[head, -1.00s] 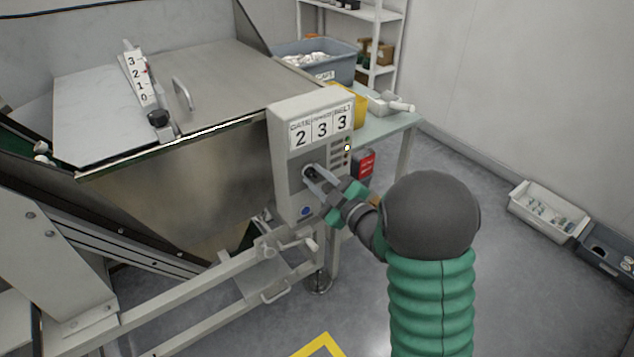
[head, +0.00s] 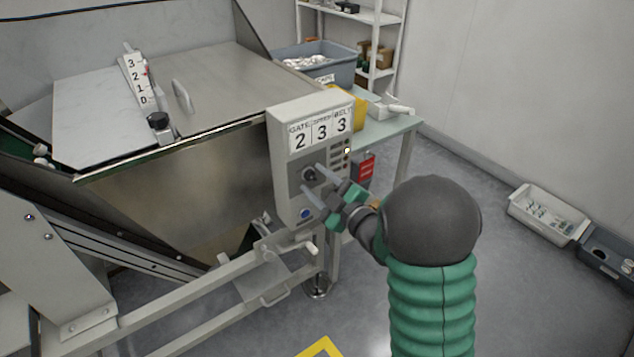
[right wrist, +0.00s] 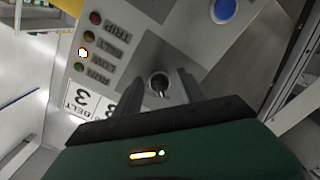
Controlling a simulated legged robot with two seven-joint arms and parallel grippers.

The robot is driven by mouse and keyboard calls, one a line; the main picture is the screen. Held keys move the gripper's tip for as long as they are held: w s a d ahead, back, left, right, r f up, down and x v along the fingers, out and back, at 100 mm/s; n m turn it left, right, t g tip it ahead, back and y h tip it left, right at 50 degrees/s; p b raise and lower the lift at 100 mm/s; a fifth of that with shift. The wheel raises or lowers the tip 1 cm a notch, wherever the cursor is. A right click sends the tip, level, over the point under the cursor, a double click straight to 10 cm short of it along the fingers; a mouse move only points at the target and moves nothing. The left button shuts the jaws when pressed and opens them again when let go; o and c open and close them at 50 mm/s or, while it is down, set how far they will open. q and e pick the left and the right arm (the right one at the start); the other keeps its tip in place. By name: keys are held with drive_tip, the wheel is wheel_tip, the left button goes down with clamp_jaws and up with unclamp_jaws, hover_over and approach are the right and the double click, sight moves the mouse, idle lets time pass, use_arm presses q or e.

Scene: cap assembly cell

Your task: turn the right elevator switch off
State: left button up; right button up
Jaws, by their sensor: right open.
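The grey control box (head: 284,155) carries a "2 3 3" display above a dark rotary switch (head: 309,174). In the right wrist view the switch (right wrist: 160,84) sits between the fingers and its light pointer shows. My right gripper (head: 312,178) is open in front of the panel, its fingers on either side of the switch with a gap around it. I cannot tell whether either finger touches the knob. A blue button (head: 306,213) lies below the switch; it also shows in the right wrist view (right wrist: 224,10). My left gripper is not in view.
Indicator lamps line the panel's right side, and one lamp (head: 347,151) glows. A red sign (head: 364,167) hangs beside the box. The metal hopper (head: 225,75) stands left, and a green table (head: 400,128) stands behind. Floor to the right is clear up to the bins (head: 547,213).

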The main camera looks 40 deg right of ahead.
drive_tip(key=s+p, duration=1.4)
drive_tip(key=s, duration=0.3)
drive_tip(key=shift+p, duration=0.4)
drive_tip(key=shift+w, duration=0.1)
